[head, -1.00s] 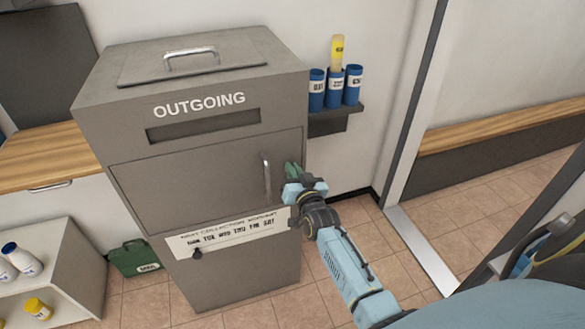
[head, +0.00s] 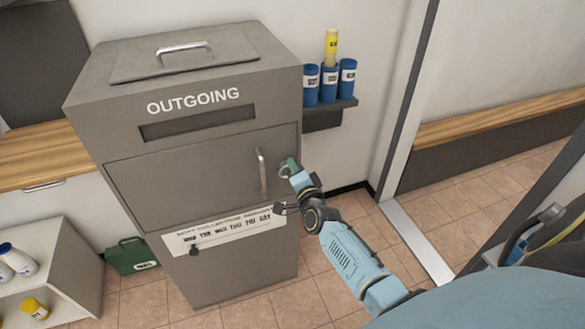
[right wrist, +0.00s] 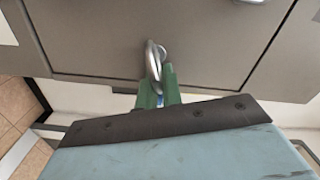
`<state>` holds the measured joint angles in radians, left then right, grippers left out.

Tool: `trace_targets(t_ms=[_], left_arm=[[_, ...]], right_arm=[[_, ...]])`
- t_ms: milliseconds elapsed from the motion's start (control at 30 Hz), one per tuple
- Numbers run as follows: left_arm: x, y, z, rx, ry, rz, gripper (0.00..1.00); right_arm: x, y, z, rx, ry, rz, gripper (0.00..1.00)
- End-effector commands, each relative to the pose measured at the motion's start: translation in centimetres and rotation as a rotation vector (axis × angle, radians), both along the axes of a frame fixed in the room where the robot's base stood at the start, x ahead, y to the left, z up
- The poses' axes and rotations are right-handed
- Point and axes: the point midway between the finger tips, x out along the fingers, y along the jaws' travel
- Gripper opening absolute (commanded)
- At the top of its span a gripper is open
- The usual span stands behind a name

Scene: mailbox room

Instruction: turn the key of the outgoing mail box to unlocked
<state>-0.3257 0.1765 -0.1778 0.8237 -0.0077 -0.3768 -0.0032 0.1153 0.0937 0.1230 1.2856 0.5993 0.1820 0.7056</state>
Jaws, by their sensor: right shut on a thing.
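The grey outgoing mail box (head: 130,190) stands in the middle-left of the head view, with its front door shut. My right gripper (head: 289,166) is at the right edge of that door, beside the door handle (head: 262,172). Its green fingers are shut on the key, and a metal ring (head: 284,172) of the key shows at the fingertips. In the right wrist view the ring (right wrist: 153,60) stands out between the green fingers (right wrist: 157,92), in front of the grey door. The key's shaft and the lock are hidden. My left gripper is not in view.
A wall shelf (head: 330,104) with blue cups and a yellow tube stands behind the box at right. A low white shelf (head: 60,262) with bottles and a green case (head: 131,256) are at left. Tiled floor is clear right of the box.

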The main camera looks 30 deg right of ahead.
Motion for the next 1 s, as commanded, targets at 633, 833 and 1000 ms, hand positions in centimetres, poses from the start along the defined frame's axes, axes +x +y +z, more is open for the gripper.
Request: trace_targets(t_ms=[633, 833, 1000], left_arm=[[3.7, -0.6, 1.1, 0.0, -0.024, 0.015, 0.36], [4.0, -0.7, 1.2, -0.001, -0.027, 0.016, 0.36], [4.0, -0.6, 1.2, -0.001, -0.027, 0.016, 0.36]], right_arm=[[0.0, -0.1, -0.8, 0.341, -0.081, 0.001, 0.0], [0.0, -0.1, -0.8, 0.359, -0.085, 0.001, 0.0], [0.0, 0.0, -0.8, 0.361, -0.085, 0.001, 0.0]])
